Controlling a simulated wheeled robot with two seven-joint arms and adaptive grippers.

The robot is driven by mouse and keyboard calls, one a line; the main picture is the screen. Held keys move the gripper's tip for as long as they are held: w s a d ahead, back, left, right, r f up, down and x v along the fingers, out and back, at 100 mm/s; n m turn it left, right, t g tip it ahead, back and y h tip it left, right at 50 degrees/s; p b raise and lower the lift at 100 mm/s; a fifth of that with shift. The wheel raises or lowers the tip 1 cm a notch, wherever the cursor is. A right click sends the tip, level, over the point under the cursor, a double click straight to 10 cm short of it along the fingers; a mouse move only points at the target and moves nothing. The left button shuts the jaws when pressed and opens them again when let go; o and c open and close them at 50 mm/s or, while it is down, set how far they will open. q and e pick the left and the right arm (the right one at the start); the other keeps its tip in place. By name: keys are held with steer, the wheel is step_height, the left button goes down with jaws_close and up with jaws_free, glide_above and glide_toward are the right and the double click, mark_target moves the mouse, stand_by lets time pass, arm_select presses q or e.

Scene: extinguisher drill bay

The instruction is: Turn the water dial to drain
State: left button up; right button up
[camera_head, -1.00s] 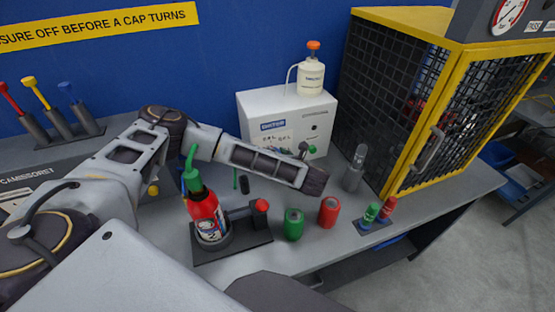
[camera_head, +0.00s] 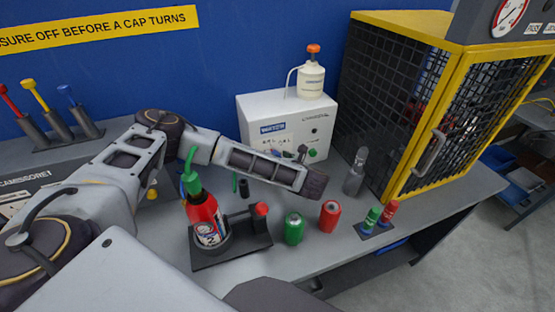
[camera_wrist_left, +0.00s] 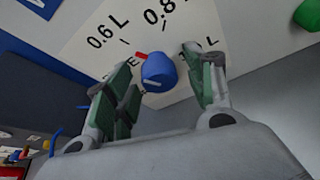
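The water dial is a blue knob (camera_wrist_left: 158,73) with a red pointer on a white panel marked 0.6 L and 0.8 L, in the left wrist view. The pointer tips to the upper left, beside partly hidden lettering. My left gripper (camera_wrist_left: 160,62) is open, one finger on each side of the knob, with gaps visible; contact is not clear. In the head view the white box (camera_head: 255,113) carries this panel; my forearm hides its lower part and the dial. Only a bit of my left gripper (camera_head: 300,153) shows above the forearm. My right gripper is not in view.
A red extinguisher (camera_head: 206,218) stands in a dark holder in front of my left forearm. A green cylinder (camera_head: 294,229) and a red cylinder (camera_head: 329,216) stand nearby. A grey bottle (camera_head: 355,174) and a yellow-framed cage (camera_head: 384,90) are to the right. A white pump bottle (camera_head: 311,80) tops the box.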

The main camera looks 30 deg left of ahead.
arm_select(q)
steer(key=v, duration=0.5)
steer(key=shift+s+d+r, duration=0.1)
steer(key=shift+d, duration=0.25)
stand_by(0.6)
steer(key=shift+s+r, duration=0.1)
steer(key=shift+s, duration=0.05)
steer(key=v, duration=0.6)
stand_by(0.4)
steer(key=shift+d, duration=0.1)
stand_by(0.4)
